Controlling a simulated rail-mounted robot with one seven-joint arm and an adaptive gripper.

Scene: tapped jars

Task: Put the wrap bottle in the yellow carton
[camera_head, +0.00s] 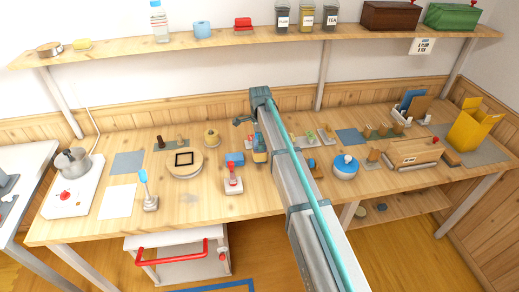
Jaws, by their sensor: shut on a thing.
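The yellow carton (472,128) stands open, flaps up, at the far right of the bench. A clear bottle with a blue cap (159,24) stands upright on the wall shelf at the left; I cannot tell if it is the wrap bottle. My gripper (257,150) is over the middle of the bench, well left of the carton. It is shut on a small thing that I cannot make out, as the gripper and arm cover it.
A blue block (235,158) and a red-handled tool (233,181) are close to my gripper. A blue-lidded pot (345,168) and a wooden bread box (415,154) stand between it and the carton. The shelf (225,39) runs above, holding several jars.

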